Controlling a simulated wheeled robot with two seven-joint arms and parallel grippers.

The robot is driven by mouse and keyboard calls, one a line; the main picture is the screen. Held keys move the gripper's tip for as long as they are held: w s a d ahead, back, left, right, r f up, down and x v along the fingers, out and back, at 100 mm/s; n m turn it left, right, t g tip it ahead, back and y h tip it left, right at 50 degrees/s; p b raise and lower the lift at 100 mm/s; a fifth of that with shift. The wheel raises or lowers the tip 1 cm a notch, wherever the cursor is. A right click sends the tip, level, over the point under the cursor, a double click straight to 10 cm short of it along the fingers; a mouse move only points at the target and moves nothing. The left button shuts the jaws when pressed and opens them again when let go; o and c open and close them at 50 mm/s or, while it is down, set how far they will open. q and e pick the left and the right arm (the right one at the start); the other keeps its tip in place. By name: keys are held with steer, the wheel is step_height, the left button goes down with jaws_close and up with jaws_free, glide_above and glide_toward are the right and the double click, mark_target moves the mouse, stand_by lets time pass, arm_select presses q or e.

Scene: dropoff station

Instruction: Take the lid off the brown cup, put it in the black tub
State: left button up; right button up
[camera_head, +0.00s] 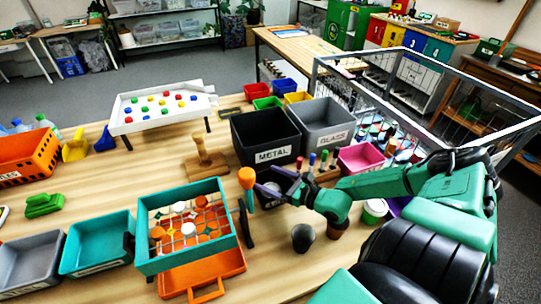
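My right gripper (272,182) reaches in from the right over the middle of the table. Its two dark fingers look spread apart, with nothing clearly seen between them. A small brown cup (336,230) stands below my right wrist, partly hidden by it; whether a lid is on it cannot be told. A dark, rounded piece (303,238) stands just left of the cup. The black tub (262,129), labelled METAL, stands behind the gripper. My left gripper is not in view.
A grey tub (323,116) labelled GLASS adjoins the black tub. An orange-headed upright piece (246,178) is close left of my fingertips. A teal-framed tray (150,263) with a grid lies front left. A pink bin (360,158) and a wire cage (428,68) are to the right.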

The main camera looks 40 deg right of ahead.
steer(key=shift+s+f, duration=0.3)
steer(key=shift+f, duration=0.05)
steer(key=shift+s+d+r+g+p, duration=0.15)
steer(key=shift+s+r+g+p, duration=0.15)
steer(key=shift+s+r+p, duration=0.5)
steer(key=v, duration=0.2)
steer(key=p+v, duration=0.1)
steer(key=v, duration=0.1)
steer(key=shift+s+d+p, duration=0.3)
steer(key=shift+s, duration=0.05)
steer(key=shift+s+d+r, duration=0.1)
steer(key=shift+s, duration=0.35)
steer(key=shift+w, duration=0.1)
steer(key=shift+r, duration=0.1)
